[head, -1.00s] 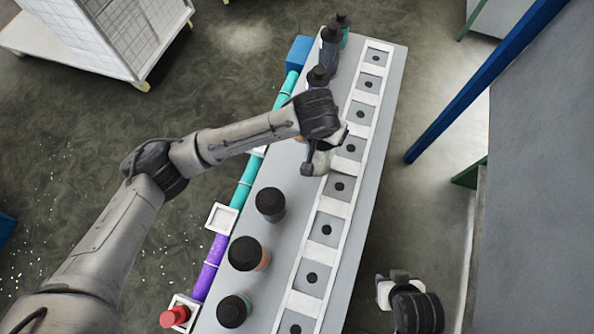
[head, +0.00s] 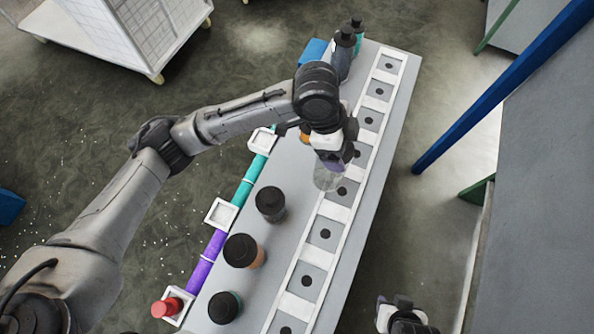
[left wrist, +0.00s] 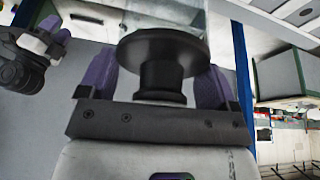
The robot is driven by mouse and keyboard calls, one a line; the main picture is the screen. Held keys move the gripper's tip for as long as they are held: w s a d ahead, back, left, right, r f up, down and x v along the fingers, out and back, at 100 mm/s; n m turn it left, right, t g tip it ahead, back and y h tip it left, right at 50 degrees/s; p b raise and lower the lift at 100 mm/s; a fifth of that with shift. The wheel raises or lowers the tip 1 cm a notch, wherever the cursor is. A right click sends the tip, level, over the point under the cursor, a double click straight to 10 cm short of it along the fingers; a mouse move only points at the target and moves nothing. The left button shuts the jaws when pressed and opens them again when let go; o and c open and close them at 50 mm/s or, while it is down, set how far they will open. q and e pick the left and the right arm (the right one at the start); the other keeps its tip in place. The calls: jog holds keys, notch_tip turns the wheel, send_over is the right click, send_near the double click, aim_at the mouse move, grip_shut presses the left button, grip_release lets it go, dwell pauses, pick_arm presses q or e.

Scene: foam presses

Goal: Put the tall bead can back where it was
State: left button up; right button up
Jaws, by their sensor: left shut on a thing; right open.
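My left gripper (head: 328,160) is shut on a clear-walled can (head: 326,180), which I take to be the tall bead can. In the left wrist view, the purple fingers of the left gripper (left wrist: 155,85) flank the narrow neck of its black lid; the clear body (left wrist: 165,18) is cut off by the frame. In the head view the can hangs over the inner edge of the white strip of square places (head: 325,234); whether it touches cannot be told. My right gripper (head: 395,308) is open and empty at the bottom right, off the bench.
Black-lidded cans stand left of the strip: a grey one (head: 270,204), an orange one (head: 243,251) and a teal one (head: 225,307). Dark bottles (head: 343,52) stand at the far end. A teal and purple pipe (head: 208,258) with a red knob (head: 167,307) runs along the left side. A blue beam (head: 490,95) is at right.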

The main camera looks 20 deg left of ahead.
pick_arm(q)
jog(key=m, duration=0.1)
jog(key=m+g, duration=0.1)
jog(key=shift+s+r+m, duration=0.1)
jog(key=shift+s+m, duration=0.15)
jog(key=shift+m, duration=0.05)
jog(key=m+g, duration=0.1)
jog(key=m, duration=0.1)
jog(key=shift+a+m, duration=0.15)
jog(key=shift+m, duration=0.25)
jog(key=w+a+f+p, duration=0.2)
jog(key=w+a+f, duration=0.1)
jog(key=a+f, duration=0.8)
jog(key=shift+f, duration=0.1)
jog(key=shift+f, duration=0.1)
jog(key=o, duration=1.4)
jog(key=shift+a, duration=0.1)
